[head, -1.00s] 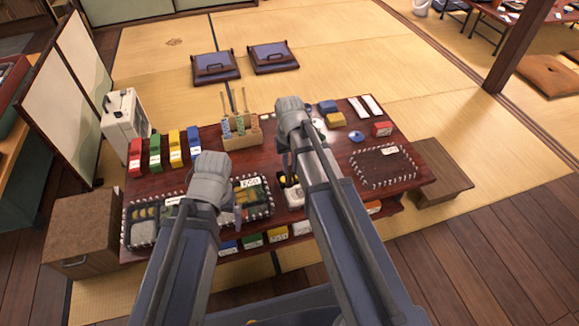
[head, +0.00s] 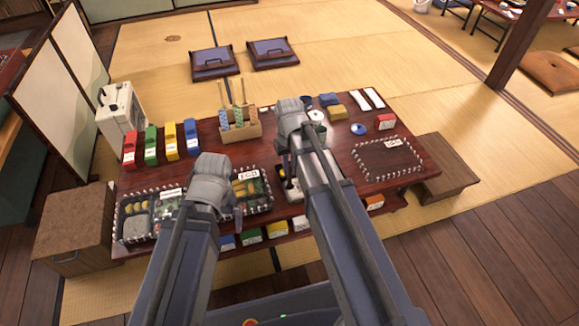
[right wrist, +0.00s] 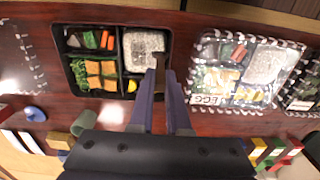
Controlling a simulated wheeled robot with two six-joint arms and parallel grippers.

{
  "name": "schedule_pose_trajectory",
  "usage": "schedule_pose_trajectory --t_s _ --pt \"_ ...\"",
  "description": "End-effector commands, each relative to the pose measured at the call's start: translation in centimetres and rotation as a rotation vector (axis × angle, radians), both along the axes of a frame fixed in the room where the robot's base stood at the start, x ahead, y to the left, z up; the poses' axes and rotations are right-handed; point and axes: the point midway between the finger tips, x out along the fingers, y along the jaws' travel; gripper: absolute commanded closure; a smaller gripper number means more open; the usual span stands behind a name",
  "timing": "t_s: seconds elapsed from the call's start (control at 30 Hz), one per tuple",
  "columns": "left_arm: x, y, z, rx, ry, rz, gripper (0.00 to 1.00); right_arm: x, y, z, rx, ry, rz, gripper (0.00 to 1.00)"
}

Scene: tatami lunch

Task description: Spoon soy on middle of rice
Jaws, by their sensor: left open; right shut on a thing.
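In the right wrist view an open black bento box (right wrist: 117,85) holds white rice (right wrist: 145,48) in one compartment, beside carrot sticks, greens and golden pieces. My right gripper (right wrist: 161,82) is shut on a thin brown piece, apparently the spoon (right wrist: 159,64), whose visible end overlaps the rice compartment's edge in the picture. Its height over the rice and any soy on it cannot be told. In the head view my right arm hides most of this box. My left gripper (head: 238,214) is open over the lidded boxes at the left of the table (head: 215,135).
A lidded bento box marked EGG (right wrist: 238,72) stands beside the open one. Red (head: 130,150), green, yellow and blue blocks stand at the back left.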

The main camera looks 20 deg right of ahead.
Motion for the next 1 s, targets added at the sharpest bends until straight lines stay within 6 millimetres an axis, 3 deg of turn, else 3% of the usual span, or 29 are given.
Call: schedule_pose_trajectory --t_s 1.0 --pt "0.00 0.00 -0.96 0.000 0.000 0.000 0.00 0.00 0.00 -0.96 0.000 0.000 0.000 1.00"
